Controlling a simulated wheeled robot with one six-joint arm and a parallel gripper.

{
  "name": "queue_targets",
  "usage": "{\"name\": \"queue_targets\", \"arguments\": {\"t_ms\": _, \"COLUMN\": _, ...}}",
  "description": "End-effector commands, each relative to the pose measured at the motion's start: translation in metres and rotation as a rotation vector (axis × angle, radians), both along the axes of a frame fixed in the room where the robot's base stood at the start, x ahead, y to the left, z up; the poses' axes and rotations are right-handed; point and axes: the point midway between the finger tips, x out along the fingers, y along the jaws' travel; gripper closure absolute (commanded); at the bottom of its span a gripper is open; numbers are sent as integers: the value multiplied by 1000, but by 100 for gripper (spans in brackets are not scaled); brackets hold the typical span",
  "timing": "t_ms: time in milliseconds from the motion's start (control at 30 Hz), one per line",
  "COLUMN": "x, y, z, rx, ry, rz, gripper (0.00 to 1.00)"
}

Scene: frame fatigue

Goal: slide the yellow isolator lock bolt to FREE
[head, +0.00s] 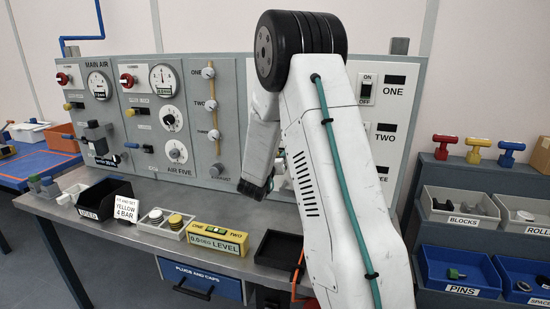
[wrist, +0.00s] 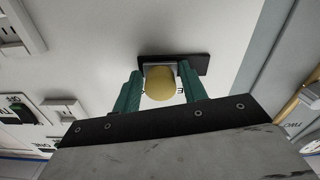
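The yellow bolt knob (wrist: 160,83) shows in the wrist view in front of a dark plate (wrist: 201,64) on the pale panel. My gripper (wrist: 160,86) has one green finger on each side of the knob. Narrow pale gaps show between the knob and the fingers, so the gripper looks open around it, not clamped. Parts of dark lettering show beside the knob; the word is mostly covered. In the head view my arm hides the bolt and the fingertips.
A grey workbench (head: 120,240) runs below the panels, with a black bin (head: 105,197), a yellow level (head: 218,239) and a black tray (head: 278,250) on it. A rack of blue bins (head: 455,268) stands at the right.

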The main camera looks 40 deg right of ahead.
Motion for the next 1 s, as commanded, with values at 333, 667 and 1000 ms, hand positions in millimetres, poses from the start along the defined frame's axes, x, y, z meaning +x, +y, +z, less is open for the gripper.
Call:
{"name": "queue_targets", "arguments": {"t_ms": 333, "x": 6, "y": 4, "z": 0, "rx": -1, "ry": 0, "rz": 2, "gripper": 100}}
{"name": "queue_targets", "arguments": {"t_ms": 667, "x": 36, "y": 21, "z": 1, "rx": -2, "ry": -1, "rz": 2, "gripper": 100}}
{"name": "queue_targets", "arguments": {"t_ms": 1000, "x": 36, "y": 21, "z": 1, "rx": -3, "ry": -3, "rz": 3, "gripper": 48}}
